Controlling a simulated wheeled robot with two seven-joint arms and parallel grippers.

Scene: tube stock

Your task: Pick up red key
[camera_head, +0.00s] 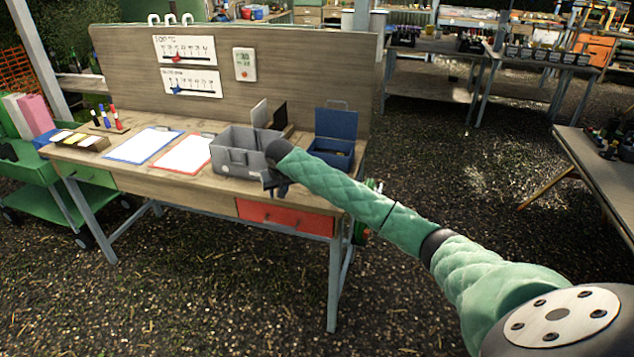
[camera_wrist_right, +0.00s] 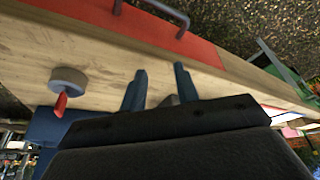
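My right gripper (camera_head: 277,184) is over the front edge of the wooden workbench (camera_head: 200,187), at the front right of the grey bin. In the right wrist view my right gripper (camera_wrist_right: 160,85) has its two fingers apart, with a dark grey shape partly seen between them that I cannot identify. A small red piece (camera_wrist_right: 60,105), possibly the red key, touches a round grey disc (camera_wrist_right: 68,80) on the wood, left of the fingers and apart from them. It cannot be made out in the head view. My left gripper is not in view.
A grey bin (camera_head: 232,160) and an open blue box (camera_head: 333,152) stand on the bench near my right gripper. A red drawer (camera_head: 285,217) is below the bench top.

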